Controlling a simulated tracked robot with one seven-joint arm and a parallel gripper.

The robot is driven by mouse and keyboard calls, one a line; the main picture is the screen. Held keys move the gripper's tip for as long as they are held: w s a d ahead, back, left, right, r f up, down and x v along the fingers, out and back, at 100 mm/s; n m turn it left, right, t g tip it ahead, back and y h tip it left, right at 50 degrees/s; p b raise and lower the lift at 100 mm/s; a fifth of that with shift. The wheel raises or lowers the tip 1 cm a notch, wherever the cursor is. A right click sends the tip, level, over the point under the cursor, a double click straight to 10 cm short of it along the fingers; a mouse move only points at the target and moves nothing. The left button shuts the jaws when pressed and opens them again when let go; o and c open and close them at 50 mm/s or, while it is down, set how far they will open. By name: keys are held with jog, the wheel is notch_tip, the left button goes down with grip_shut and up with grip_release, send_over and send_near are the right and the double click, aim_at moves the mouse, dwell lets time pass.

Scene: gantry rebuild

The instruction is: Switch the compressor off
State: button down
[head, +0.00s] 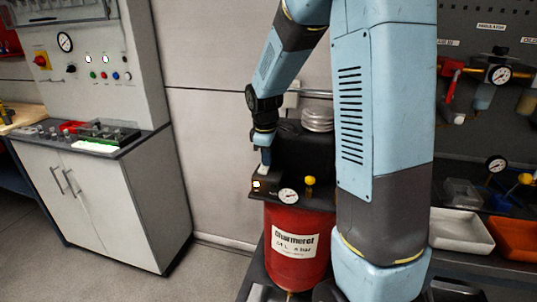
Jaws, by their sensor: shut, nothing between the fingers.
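The compressor (296,243) is a red tank with a white label and a dark top. A small panel at the top left of the tank has a lit switch (256,184) glowing orange-white. A pressure gauge (288,196) and a yellow knob (310,181) sit to the right of the switch. My gripper (265,168) points down just above the panel, close to the switch and slightly right of it. It looks shut and holds nothing. I cannot tell whether its tips touch the panel. My own arm hides the compressor's right side.
A white cabinet (110,205) with a control panel (90,60) stands at the left. On the right are a pegboard with a gauge (499,74), a white tray (462,228) and an orange tray (513,238). The floor between cabinet and compressor is clear.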

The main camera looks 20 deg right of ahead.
jog(key=shift+d+f, duration=0.15)
jog(key=shift+f, duration=0.05)
dwell(0.3)
jog(key=shift+s+g, duration=0.1)
jog(key=shift+g, duration=0.2)
jog(key=shift+s+a+r, duration=0.1)
jog(key=shift+s+a, duration=0.4)
jog(key=shift+s, duration=0.05)
jog(key=shift+r, duration=0.15)
